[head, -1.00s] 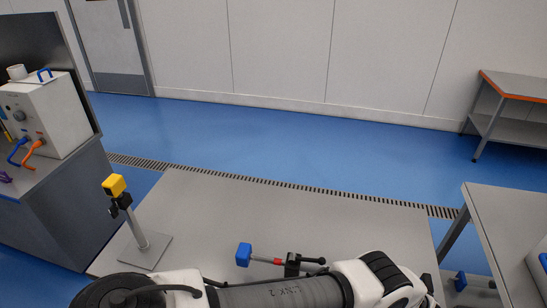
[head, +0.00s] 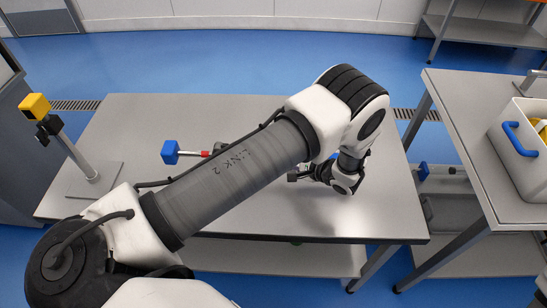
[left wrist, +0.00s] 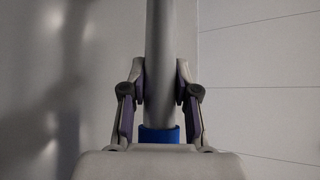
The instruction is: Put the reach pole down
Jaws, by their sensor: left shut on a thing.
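My left gripper (head: 318,172) is low over or at the grey table, towards its right side. The left wrist view shows the left gripper (left wrist: 160,90) shut around a grey pole (left wrist: 160,40), with a blue section (left wrist: 160,135) by the palm. In the head view, a blue block (head: 170,152) on a thin rod with a red band (head: 206,153) shows beyond my forearm. The forearm hides the rest, so I cannot tell whether this is part of the held pole. I cannot tell whether the held pole touches the table. My right gripper is not in view.
The grey table (head: 260,215) has bare room at its front right. A post with a yellow block (head: 36,106) stands on a plate at its left. A second table (head: 460,120) at the right bears a white tub (head: 515,160) with a blue handle. A shelf lies below.

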